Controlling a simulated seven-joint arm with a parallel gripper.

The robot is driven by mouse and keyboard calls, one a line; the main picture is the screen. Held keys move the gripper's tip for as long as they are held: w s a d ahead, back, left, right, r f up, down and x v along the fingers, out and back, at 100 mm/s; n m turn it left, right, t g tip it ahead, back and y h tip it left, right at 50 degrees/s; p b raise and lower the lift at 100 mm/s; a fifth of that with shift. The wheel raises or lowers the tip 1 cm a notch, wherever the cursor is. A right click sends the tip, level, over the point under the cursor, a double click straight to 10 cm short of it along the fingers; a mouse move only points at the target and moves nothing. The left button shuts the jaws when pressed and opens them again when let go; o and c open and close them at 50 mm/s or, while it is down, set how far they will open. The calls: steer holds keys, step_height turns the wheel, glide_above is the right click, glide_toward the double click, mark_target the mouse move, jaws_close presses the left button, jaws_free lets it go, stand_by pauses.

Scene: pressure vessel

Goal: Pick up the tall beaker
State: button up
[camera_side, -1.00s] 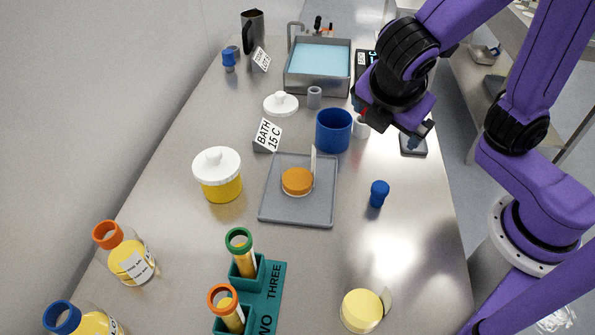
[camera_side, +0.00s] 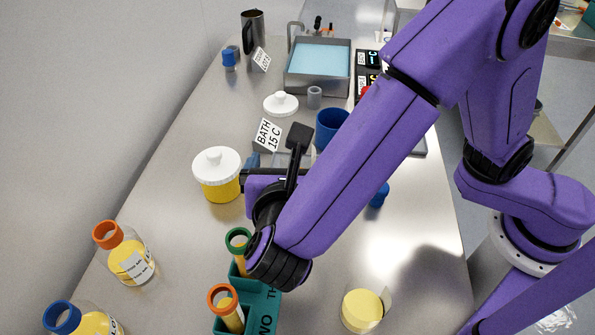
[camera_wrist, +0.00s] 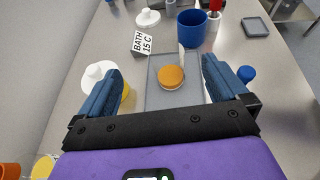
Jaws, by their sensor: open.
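No object is marked as the tall beaker. Two candidates show: a tall steel jug with a black handle (camera_side: 253,32) at the far left back, and a wide blue open-topped cup (camera_side: 330,124) mid-table, partly behind my arm. The blue cup also stands upright at the top of the wrist view (camera_wrist: 191,29). My gripper (camera_wrist: 161,70) is open and empty, pointing toward the grey tray with the orange disc, short of the blue cup. In the side view my gripper (camera_side: 281,160) is over the tray, largely hidden by my arm.
The yellow tub with white lid (camera_side: 217,174) is close left of my gripper. The grey tray (camera_wrist: 158,98) holds an orange disc (camera_wrist: 171,77) and an upright pale card. Teal rack (camera_side: 262,303) with capped tubes is in front. Water bath (camera_side: 318,66) stands behind.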

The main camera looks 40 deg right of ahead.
step_height(320, 180, down, 10)
steer(key=shift+r, duration=0.15)
steer(key=shift+w+d+f, duration=0.15)
steer(key=shift+f, duration=0.05)
steer(key=x, duration=0.6)
steer(key=shift+d+f, duration=0.1)
steer(key=shift+d+x, duration=0.2)
steer(key=shift+x, duration=2.5)
steer(key=c, duration=1)
